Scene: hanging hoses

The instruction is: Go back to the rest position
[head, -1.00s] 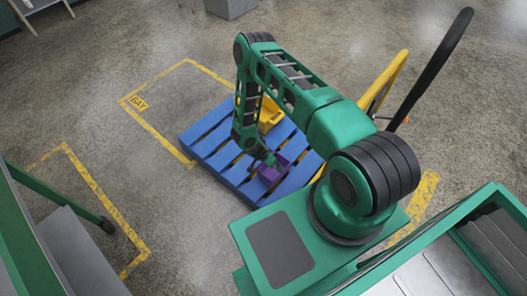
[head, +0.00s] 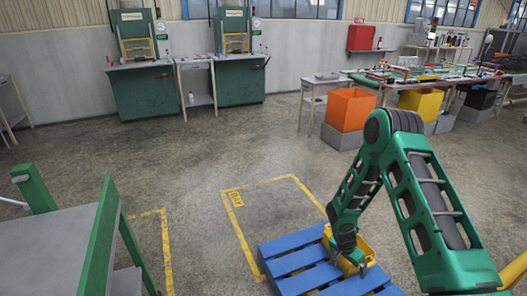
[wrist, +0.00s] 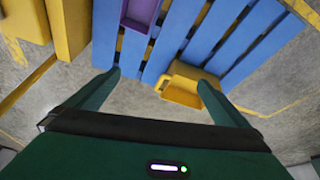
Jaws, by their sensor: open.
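My gripper (wrist: 160,78) is open, with nothing between its two green fingers in the wrist view. In the head view my green arm bends down from the right, with my gripper (head: 361,268) low over the blue pallet (head: 290,262). The pallet's blue slats (wrist: 178,32) fill the top of the wrist view, beyond the fingertips. A yellow bin (wrist: 180,93) shows by the right finger, and a purple bin (wrist: 139,12) lies at the top edge. In the head view the yellow bin (head: 368,249) is partly behind my arm.
Yellow floor lines (head: 240,236) mark a bay left of the pallet. A grey-topped green-framed table (head: 50,250) stands at the left. An orange bin (head: 350,108) and a cluttered workbench (head: 440,78) stand at the back right. The middle floor is open.

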